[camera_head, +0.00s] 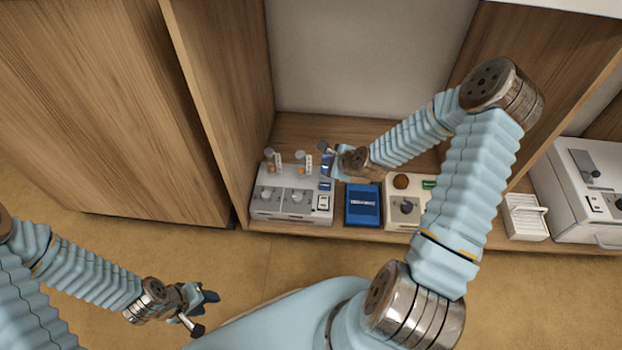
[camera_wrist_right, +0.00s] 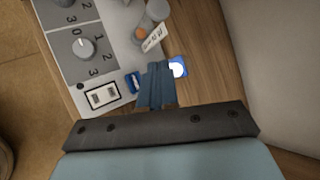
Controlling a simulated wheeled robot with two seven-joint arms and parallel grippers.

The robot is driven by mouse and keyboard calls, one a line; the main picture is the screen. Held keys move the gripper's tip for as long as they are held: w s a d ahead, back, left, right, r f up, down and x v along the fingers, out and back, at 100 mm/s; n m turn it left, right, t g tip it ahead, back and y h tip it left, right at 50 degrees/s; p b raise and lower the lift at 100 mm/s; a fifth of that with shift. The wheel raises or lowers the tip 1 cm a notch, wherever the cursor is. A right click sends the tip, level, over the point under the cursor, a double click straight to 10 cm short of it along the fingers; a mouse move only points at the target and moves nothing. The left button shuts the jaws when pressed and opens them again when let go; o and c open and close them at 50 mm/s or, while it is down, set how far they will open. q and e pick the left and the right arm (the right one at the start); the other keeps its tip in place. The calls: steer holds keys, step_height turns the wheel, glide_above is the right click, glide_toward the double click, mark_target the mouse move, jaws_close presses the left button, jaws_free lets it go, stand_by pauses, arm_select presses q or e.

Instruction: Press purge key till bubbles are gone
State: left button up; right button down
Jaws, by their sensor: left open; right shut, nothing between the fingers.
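A white device (camera_head: 290,205) stands on the shelf, with two dial knobs, a white rocker switch (camera_wrist_right: 102,95), a small blue part (camera_wrist_right: 133,82) and two small cylinders with orange in them (camera_wrist_right: 145,33). I cannot read which part is the purge key, and no bubbles can be made out. My right gripper (camera_head: 328,159) is shut and empty, above the device's back right corner. In the right wrist view its fingertips (camera_wrist_right: 158,70) are beside the blue part and a blue square with a white disc (camera_wrist_right: 178,67); contact cannot be told. My left gripper (camera_head: 204,313) is open and empty, low at left.
A blue box (camera_head: 362,205) stands right of the device, then another white unit with a knob (camera_head: 405,208), partly behind my right arm. A white slatted box (camera_head: 525,217) and a larger machine (camera_head: 585,195) are further right. Wooden panels flank the shelf bay.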

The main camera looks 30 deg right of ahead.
mark_target(326, 188)
steer(key=shift+w, duration=0.1)
stand_by(0.3)
step_height(326, 188, down, 9)
steer(key=b, duration=0.6)
steer(key=shift+r+b, duration=0.1)
steer(key=shift+b, duration=0.25)
stand_by(1.5)
steer(key=shift+f+b, duration=0.35)
steer(key=shift+f, duration=0.05)
steer(key=shift+f+b, duration=0.3)
steer(key=shift+f, duration=0.05)
stand_by(0.5)
steer(key=shift+r, duration=0.15)
steer(key=shift+r+p, duration=0.6)
